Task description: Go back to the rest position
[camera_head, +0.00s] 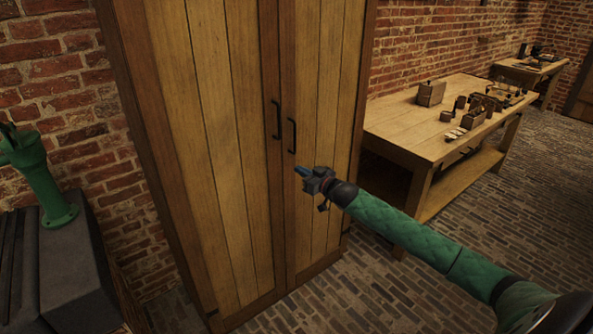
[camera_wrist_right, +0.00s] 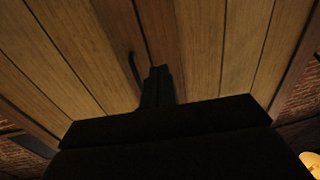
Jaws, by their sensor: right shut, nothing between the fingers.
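My right gripper (camera_head: 302,172) is shut and empty in front of the right door of a tall wooden cabinet (camera_head: 230,120). Its green arm comes in from the lower right in the head view. The gripper is just below the right black door handle (camera_head: 292,136); whether it touches the door I cannot tell. In the right wrist view the dark fingers (camera_wrist_right: 159,74) are together before the wooden doors, with a handle (camera_wrist_right: 134,72) just left of them. Both cabinet doors appear closed. My left gripper is not in view.
A wooden workbench (camera_head: 395,125) with small wooden blocks and tools stands right of the cabinet. Another table (camera_head: 548,68) is behind it. A green hand pump (camera_head: 42,185) stands on a dark stone block (camera_head: 75,265) at the left. Brick floor (camera_head: 350,305) is clear in front of the cabinet.

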